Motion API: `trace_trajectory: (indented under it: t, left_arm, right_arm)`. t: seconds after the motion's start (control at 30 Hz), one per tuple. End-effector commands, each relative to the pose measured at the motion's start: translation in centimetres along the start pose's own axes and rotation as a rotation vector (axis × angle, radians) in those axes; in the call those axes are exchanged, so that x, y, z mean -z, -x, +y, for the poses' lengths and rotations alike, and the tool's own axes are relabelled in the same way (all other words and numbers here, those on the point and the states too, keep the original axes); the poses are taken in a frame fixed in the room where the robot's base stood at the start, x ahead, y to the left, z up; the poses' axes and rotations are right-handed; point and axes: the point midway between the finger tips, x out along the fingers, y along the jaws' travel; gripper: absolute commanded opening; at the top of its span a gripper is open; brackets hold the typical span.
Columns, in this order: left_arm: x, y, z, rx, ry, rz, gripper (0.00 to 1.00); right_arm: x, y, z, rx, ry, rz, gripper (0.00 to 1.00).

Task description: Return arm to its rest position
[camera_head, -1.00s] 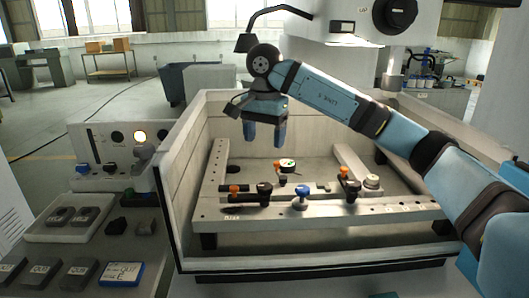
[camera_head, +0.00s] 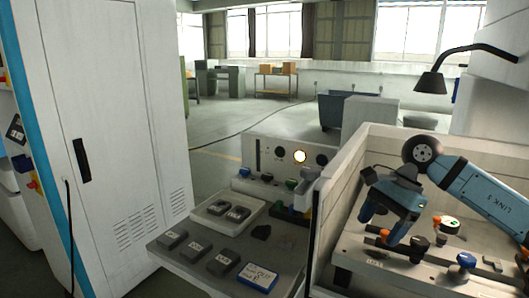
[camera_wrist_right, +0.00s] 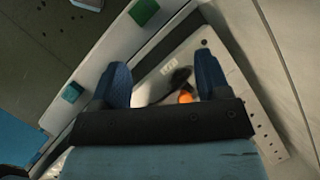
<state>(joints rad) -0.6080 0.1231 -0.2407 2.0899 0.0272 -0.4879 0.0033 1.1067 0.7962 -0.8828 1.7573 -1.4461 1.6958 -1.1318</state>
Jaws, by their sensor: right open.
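My right arm, blue with dark joints, comes in from the right in the head view. Its gripper (camera_head: 384,222) hangs tilted over the left part of the machine's work tank, fingers apart and pointing down. In the right wrist view the two blue fingers (camera_wrist_right: 161,72) stand apart with nothing held between them. Below them show part of the pale work frame (camera_wrist_right: 195,48), a dark clamp handle and an orange knob (camera_wrist_right: 185,97). Whether the fingers touch anything cannot be told. My left gripper is not in view.
The tank wall (camera_head: 340,185) stands close left of the gripper. Orange-knobbed clamps and a blue knob (camera_head: 466,259) sit on the frame. A lamp (camera_head: 432,82) hangs above. Left, a bench holds a tray (camera_head: 213,222), grey blocks and a blue-edged card (camera_head: 257,277). A white cabinet (camera_head: 115,120) stands far left.

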Motion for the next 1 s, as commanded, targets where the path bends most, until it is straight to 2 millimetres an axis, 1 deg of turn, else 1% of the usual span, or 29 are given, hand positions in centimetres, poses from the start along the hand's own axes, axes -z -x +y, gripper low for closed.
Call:
trace_trajectory:
  t: [0.03, 0.1, 0.17, 0.2, 0.27, 0.3, 0.33, 0.4, 0.47, 0.5, 0.57, 0.67, 0.7, 0.77, 0.8, 0.87, 0.9, 0.93, 1.0]
  left_arm:
    - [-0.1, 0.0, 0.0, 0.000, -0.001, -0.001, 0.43]
    - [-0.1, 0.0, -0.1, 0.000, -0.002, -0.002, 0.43]
    - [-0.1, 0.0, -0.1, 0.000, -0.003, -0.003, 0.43]
    - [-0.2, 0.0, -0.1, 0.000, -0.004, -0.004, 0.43]
    - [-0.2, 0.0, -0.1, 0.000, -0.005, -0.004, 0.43]
    - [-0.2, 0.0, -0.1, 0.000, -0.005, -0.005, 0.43]
    - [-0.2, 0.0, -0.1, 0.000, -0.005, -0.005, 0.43]
    - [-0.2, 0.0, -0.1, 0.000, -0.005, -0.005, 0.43]
    - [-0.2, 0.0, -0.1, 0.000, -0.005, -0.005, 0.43]
    - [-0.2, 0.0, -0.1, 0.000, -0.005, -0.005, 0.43]
    - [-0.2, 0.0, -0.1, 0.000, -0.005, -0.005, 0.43]
    - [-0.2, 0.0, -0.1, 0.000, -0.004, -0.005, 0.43]
    - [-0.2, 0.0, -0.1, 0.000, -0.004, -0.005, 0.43]
    - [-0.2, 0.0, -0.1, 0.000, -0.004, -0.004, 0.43]
    - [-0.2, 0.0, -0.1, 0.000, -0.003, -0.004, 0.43]
    - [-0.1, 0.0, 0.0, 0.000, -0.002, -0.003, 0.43]
    - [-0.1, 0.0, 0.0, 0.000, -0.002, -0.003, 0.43]
    - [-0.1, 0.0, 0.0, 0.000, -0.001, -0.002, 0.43]
    - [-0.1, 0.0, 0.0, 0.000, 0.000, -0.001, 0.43]
  right_arm:
    - [-1.9, -3.3, -0.1, 0.003, -0.031, -0.135, 0.70]
    - [-4.9, -6.5, -0.1, 0.017, -0.098, -0.329, 0.70]
    - [-7.2, -8.7, -0.1, 0.020, -0.174, -0.495, 0.70]
    - [-8.7, -9.9, 0.0, 0.018, -0.233, -0.607, 0.70]
    - [-10.7, -11.3, 0.1, 0.010, -0.334, -0.774, 0.70]
    - [-11.8, -12.0, 0.2, 0.001, -0.408, -0.884, 0.70]
    - [-12.6, -12.5, 0.2, -0.009, -0.467, -0.965, 0.70]
    - [-13.8, -13.3, 0.3, -0.038, -0.619, -1.154, 0.70]
    - [-14.3, -13.8, 0.4, -0.068, -0.760, -1.311, 0.70]
    - [-14.4, -14.1, 0.4, -0.091, -0.861, -1.413, 0.70]
    - [-14.1, -14.7, 0.5, -0.132, -1.019, -1.562, 0.70]
    - [-12.5, -16.0, 0.8, -0.212, -1.303, -1.795, 0.70]
    - [-11.6, -16.8, 1.1, -0.248, -1.424, -1.884, 0.70]
    - [-9.9, -18.1, 1.7, -0.304, -1.612, -2.011, 0.70]
    - [-8.7, -19.2, 2.3, -0.344, -1.741, -2.091, 0.70]
    - [-6.8, -21.2, 3.5, -0.409, -1.941, -2.203, 0.70]
    - [-5.6, -22.7, 4.5, -0.453, -2.077, -2.273, 0.70]
    - [-4.7, -23.9, 5.4, 0.461, 2.071, 2.206, 0.70]
    - [-2.8, -26.7, 7.7, 0.458, 1.964, 1.971, 0.70]
